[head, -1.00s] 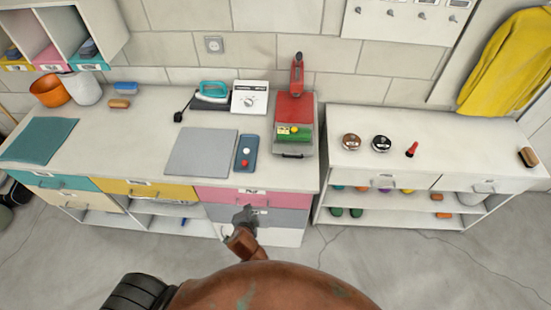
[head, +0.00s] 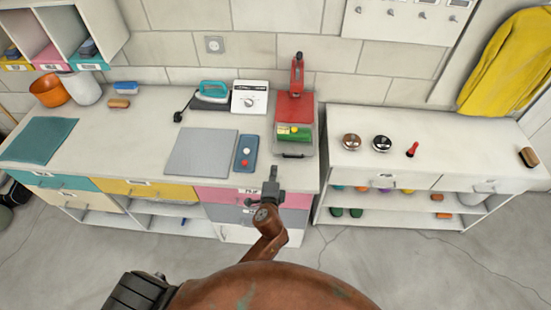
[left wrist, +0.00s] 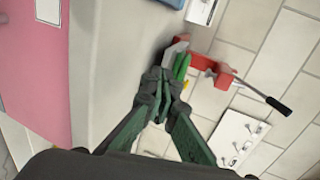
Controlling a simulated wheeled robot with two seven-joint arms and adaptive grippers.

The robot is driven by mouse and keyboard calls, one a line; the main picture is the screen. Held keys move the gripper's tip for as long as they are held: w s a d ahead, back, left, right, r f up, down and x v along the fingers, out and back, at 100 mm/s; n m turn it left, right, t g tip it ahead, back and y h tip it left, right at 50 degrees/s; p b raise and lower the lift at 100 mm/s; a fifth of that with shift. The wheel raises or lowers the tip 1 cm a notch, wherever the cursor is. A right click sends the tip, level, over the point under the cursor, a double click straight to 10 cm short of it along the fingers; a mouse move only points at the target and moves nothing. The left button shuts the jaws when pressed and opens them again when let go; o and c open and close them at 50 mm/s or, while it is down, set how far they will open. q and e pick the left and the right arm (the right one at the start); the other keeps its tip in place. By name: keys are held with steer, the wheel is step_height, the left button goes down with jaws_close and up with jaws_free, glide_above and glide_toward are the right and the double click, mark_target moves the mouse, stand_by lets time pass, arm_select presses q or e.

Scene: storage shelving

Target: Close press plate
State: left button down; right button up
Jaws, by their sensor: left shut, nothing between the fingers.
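The red press (head: 295,107) stands on the counter, its raised red plate leaning at the back with a lever (head: 297,70) standing above it. A green bed with a yellow patch (head: 290,131) shows in front of the red plate. In the left wrist view the red press (left wrist: 203,60) and its black lever grip (left wrist: 279,106) show beyond my fingers. My left gripper (head: 272,177) is shut and empty, in front of the counter's front edge and short of the press. It also shows in the left wrist view (left wrist: 163,87). My right gripper is not in view.
A grey mat (head: 200,152) and a blue tray (head: 246,167) lie left of the press. A white box with a dial (head: 250,97) and a teal iron (head: 213,89) stand behind. A gap separates the right shelf (head: 460,155), which holds two round tins and a red tool.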

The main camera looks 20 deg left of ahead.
arm_select(q)
steer(key=x, duration=0.4)
steer(key=r+x, duration=0.1)
steer(key=x, duration=0.2)
steer(key=shift+w, duration=0.2)
steer(key=shift+w+a, duration=0.1)
